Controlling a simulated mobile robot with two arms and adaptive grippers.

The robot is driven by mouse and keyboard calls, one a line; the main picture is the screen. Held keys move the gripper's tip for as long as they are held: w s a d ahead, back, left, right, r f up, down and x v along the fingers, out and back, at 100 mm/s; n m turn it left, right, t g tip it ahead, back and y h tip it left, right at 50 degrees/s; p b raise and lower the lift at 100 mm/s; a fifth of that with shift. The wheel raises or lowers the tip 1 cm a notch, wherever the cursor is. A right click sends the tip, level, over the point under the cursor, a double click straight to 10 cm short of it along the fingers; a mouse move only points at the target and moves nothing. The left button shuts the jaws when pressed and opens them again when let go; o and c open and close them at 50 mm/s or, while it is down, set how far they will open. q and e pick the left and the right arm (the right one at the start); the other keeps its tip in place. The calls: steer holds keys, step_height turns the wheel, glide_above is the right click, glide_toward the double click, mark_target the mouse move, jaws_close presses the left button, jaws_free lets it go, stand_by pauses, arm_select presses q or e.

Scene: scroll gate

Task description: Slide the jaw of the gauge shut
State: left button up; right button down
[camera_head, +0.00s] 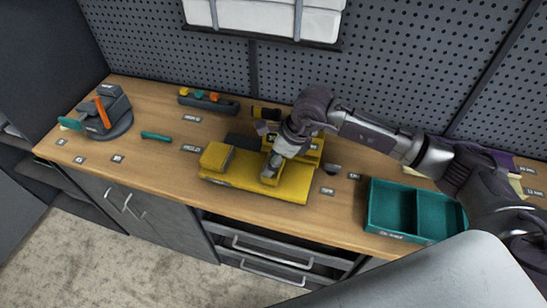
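A yellow gauge (243,177) lies on the wooden workbench, with a raised yellow block (216,156) at its left end. My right gripper (271,170) reaches down from the upper right over the middle of the gauge. Its fingertips are at a small yellow upright part on the gauge, which I take to be the jaw. A gap shows between that part and the left block. The fingers are small and partly hidden, so I cannot tell whether they are shut on it. My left gripper is not in view.
A teal two-compartment tray (378,205) stands to the right. A dark holder with coloured tools (209,101) is at the back. A grey vise-like device (107,112) is at the far left, with a teal tool (157,137) nearby. The bench front left of the gauge is mostly clear.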

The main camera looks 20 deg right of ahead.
steer(key=w+a+b, duration=0.3)
steer(key=a+b, duration=0.2)
steer(key=w+a+b, duration=0.2)
steer(key=a, duration=0.1)
steer(key=shift+w+a+f, duration=0.15)
steer(key=shift+w+a, duration=0.05)
steer(key=shift+w, duration=0.15)
steer(key=shift+r, duration=0.25)
steer(key=c, duration=0.6)
jaws_free()
steer(key=shift+c, duration=0.2)
steer(key=o, duration=0.4)
steer(key=shift+w+a+f, duration=0.1)
steer(key=shift+w+a, duration=0.05)
steer(key=shift+a, duration=0.05)
steer(key=shift+d+r, duration=0.15)
steer(key=shift+r, duration=0.05)
steer(key=v, duration=1.1)
steer(key=shift+s+r, duration=0.25)
steer(key=shift+r, duration=0.05)
